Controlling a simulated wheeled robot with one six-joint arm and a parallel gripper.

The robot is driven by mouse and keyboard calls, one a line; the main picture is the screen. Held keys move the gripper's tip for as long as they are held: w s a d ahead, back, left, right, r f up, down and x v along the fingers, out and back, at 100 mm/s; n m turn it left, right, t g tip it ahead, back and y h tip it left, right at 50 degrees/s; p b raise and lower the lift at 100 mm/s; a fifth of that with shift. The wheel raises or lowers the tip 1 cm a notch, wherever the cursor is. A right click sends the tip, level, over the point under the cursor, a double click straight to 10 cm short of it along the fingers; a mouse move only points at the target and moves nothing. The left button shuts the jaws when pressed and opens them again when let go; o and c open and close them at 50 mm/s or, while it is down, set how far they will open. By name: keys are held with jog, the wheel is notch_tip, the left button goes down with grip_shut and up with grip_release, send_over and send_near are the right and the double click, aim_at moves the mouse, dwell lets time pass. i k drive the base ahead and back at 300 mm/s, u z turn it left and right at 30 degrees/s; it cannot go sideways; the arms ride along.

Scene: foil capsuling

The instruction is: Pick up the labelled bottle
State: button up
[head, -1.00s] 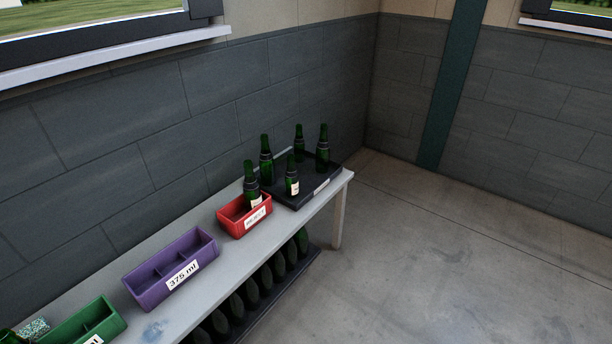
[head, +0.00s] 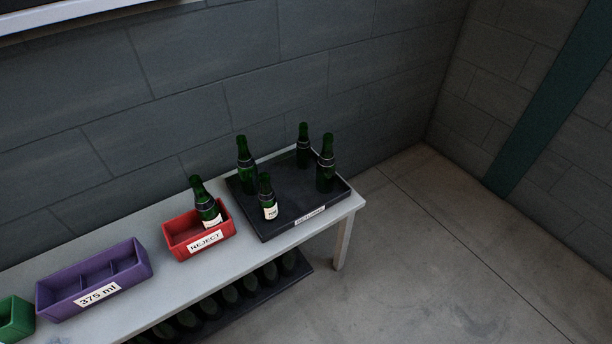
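A green bottle (head: 265,192) with a white label stands upright at the front left of the black tray (head: 285,228). Several other dark green bottles stand on the same tray, with no white label visible: one at the left (head: 244,165), one at the back (head: 303,146) and one at the right (head: 326,165). Another green bottle (head: 202,197) leans in the red box marked REJECT (head: 182,252); a white label also shows low on it. My gripper is not in view.
The tray and red box stand on a grey bench (head: 151,222) along the block wall. A purple box marked 375 ml (head: 139,272) and part of a green box (head: 14,322) are at the left. Dark bottles lie on a lower shelf. The floor (head: 420,270) at right is clear.

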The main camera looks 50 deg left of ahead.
aim_at(266, 198)
jog(key=i, duration=1.15)
jog(key=u, duration=3.3)
